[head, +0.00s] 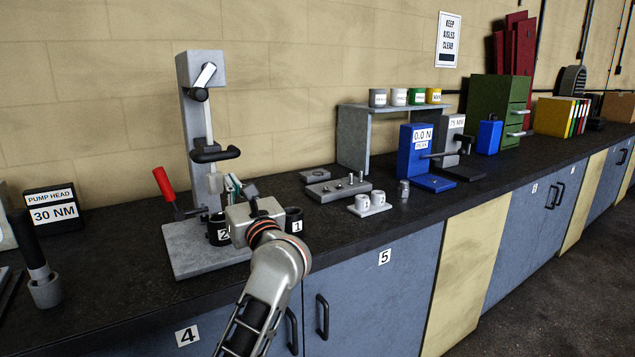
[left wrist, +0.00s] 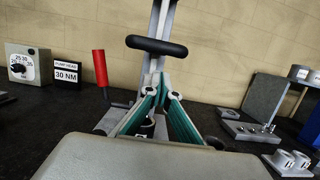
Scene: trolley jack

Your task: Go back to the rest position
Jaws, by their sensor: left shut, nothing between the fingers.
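My left gripper (head: 232,184) reaches in from the bottom of the head view, in front of the grey press stand (head: 196,112) and over the right part of its base. In the left wrist view its two green-padded fingers (left wrist: 161,96) come together at the tips, shut, with nothing seen between them. The stand's black handle (left wrist: 157,46) is beyond the fingertips. I cannot tell whether the gripper touches the stand. Black cups marked 2 (head: 216,232) and 1 (head: 294,220) stand beside the gripper, partly hidden. My right gripper is not in view.
A red lever (head: 164,184) rises left of the press column. A "PUMP HEAD 30 NM" sign (head: 53,212) stands further left. To the right are a tray with two white cups (head: 370,208), a grey shelf (head: 354,140) and a blue gauge (head: 420,150). Open floor (head: 570,310) lies at lower right.

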